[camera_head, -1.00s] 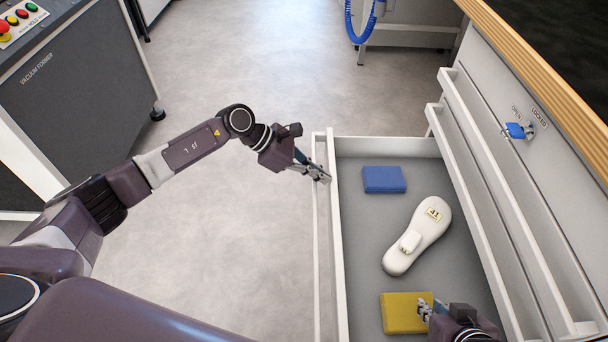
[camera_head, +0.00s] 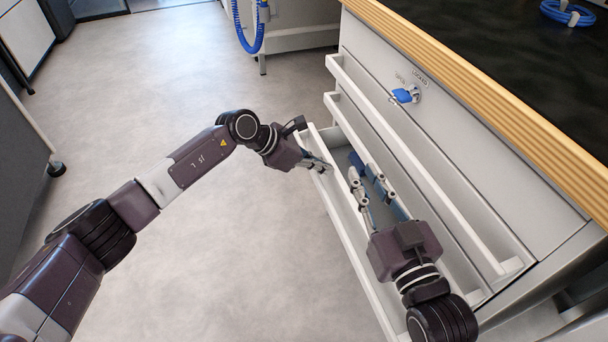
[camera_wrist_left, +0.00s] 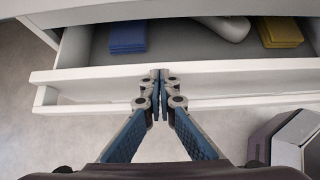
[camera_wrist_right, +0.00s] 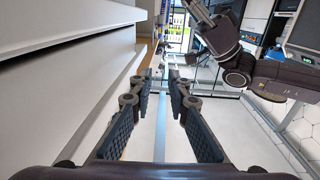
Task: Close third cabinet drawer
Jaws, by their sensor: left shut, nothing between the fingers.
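The open drawer (camera_head: 349,238) is a white-walled, grey-floored drawer low in the white cabinet; part of it still stands out from the cabinet front. In the left wrist view its front (camera_wrist_left: 215,72) lies right at my left fingertips. My left gripper (camera_head: 325,168) is shut and empty at the outer side of that front; it also shows in the left wrist view (camera_wrist_left: 160,78). Whether it presses on it, I cannot tell for sure. My right gripper (camera_head: 359,170) is open and empty above the drawer, hiding part of its inside; its parted fingers show in the right wrist view (camera_wrist_right: 161,80).
Inside the drawer are a blue block (camera_wrist_left: 128,34), a white foot-shaped form (camera_wrist_left: 223,27) and a yellow block (camera_wrist_left: 280,32). Long white handle ledges (camera_head: 425,175) jut out above. A blue key (camera_head: 404,95) sits in the cabinet lock. The floor to the left (camera_head: 170,80) is clear.

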